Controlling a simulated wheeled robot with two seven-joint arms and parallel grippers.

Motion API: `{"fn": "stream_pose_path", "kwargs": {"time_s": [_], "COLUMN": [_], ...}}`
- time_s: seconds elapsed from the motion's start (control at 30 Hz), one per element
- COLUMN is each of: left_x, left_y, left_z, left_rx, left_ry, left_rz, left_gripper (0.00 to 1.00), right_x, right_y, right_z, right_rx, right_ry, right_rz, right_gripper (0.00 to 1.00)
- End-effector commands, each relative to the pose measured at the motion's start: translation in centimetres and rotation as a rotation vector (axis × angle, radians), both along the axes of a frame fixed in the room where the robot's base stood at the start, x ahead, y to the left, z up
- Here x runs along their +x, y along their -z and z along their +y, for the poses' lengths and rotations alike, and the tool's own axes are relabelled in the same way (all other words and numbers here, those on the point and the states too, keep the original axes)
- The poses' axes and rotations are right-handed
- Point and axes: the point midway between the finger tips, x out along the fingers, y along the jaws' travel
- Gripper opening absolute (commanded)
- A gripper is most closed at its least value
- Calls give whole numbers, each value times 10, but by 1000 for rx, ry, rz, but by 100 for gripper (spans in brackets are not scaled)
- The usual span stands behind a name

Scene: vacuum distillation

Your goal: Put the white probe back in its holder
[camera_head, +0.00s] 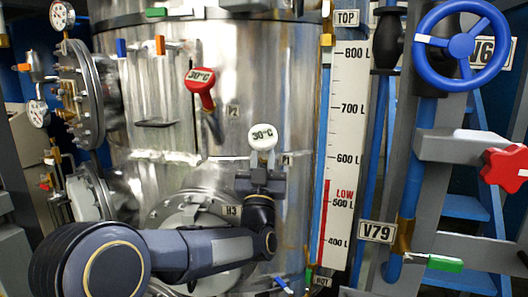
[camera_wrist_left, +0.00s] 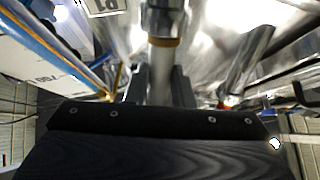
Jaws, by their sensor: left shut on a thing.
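The white probe (camera_head: 263,137) has a round white head marked 30°C and stands in front of the steel tank. My left gripper (camera_head: 262,172) is just below its head and shut on it. In the left wrist view, the pale shaft of the white probe (camera_wrist_left: 163,62) lies between my two fingers. It lines up with a metal tube with a brass-coloured ring (camera_wrist_left: 165,22), which looks like the holder. I cannot tell whether the shaft is inside it. A P1 label (camera_wrist_left: 105,5) is beside that tube. My right gripper is not in view.
A red 30°C probe (camera_head: 200,83) sits on the tank at upper left, near the P2 label (camera_head: 233,112). A level scale (camera_head: 343,150) stands right of the probe. A round H3 flange (camera_head: 190,215) is behind my arm. Blue and red handwheels are at right.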

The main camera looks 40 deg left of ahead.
Motion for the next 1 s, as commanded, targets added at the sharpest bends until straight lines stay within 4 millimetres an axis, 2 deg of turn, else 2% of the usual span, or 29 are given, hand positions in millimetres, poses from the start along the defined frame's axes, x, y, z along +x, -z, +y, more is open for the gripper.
{"fn": "stream_pose_path", "kwargs": {"time_s": [1.0], "left_x": [-22], "left_y": [-33], "left_z": [-14], "left_rx": [-1], "left_ry": [2], "left_rz": [-2], "left_gripper": [0], "right_x": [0], "right_y": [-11], "right_z": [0], "right_rx": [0], "right_ry": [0], "right_rz": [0], "right_gripper": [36]}}
